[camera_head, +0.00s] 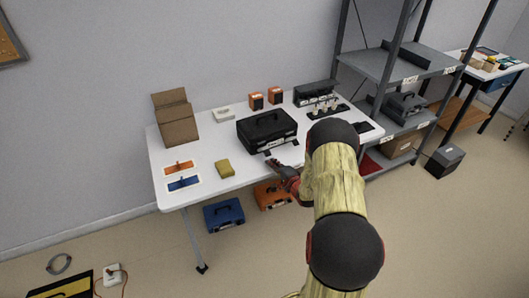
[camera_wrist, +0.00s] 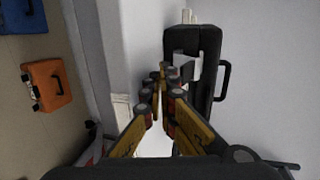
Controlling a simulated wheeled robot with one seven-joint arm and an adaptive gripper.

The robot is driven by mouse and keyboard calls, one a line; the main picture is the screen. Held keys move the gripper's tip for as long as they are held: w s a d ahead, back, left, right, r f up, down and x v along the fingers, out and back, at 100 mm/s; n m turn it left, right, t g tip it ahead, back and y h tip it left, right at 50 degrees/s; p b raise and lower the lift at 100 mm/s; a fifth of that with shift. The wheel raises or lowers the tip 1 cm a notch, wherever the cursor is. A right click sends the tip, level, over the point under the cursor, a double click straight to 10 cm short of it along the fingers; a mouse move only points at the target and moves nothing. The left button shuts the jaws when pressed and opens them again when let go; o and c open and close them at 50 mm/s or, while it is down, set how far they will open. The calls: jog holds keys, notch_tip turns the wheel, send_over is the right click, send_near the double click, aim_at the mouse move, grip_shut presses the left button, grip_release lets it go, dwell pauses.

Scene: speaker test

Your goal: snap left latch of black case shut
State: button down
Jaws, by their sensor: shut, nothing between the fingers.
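The black case (camera_head: 262,136) lies closed on the white table (camera_head: 225,195), its handle on top. Two small dark tabs stick out low on its front side; the left one (camera_head: 267,153) looks like a latch hanging open, but it is too small to be sure. My gripper (camera_head: 281,168) is just in front of the case, near the table's front edge, with its fingers shut and empty. In the wrist view the case (camera_wrist: 208,45) is beyond and right of my fingertips (camera_wrist: 161,80), and whether they touch it I cannot tell. The fingers hide part of the case's near side there.
A yellow sponge-like block (camera_head: 225,169), a cardboard box (camera_head: 175,118) and small orange boxes (camera_head: 275,95) share the table. A black rack (camera_head: 316,92) stands right of the case. Blue (camera_head: 224,215) and orange (camera_head: 272,194) cases lie below.

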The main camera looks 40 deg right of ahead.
aim_at(268, 154)
jog(key=shift+w+d+r, duration=0.2)
jog(key=shift+w+r, duration=0.15)
jog(key=shift+w, duration=0.6)
jog(key=shift+w+d+r, duration=0.15)
jog(key=shift+w+r, duration=0.2)
jog(key=shift+w, duration=0.55)
jog(key=shift+w+d+r, duration=0.2)
jog(key=shift+w+r, duration=0.15)
jog(key=shift+w, duration=0.6)
dwell(0.8)
jog(key=shift+s+p, duration=0.1)
jog(key=shift+p, duration=0.2)
jog(key=shift+f+p+v, duration=0.25)
jog(key=shift+p+v, duration=0.15)
jog(key=shift+v, duration=0.7)
jog(key=shift+f+p+v, duration=0.3)
jog(key=shift+p+v, duration=0.1)
jog(key=shift+v, duration=0.7)
jog(key=shift+f+p+v, duration=0.25)
jog(key=shift+p+v, duration=0.15)
jog(key=shift+v, duration=0.7)
jog(key=shift+s+a, duration=0.1)
jog(key=shift+s, duration=0.1)
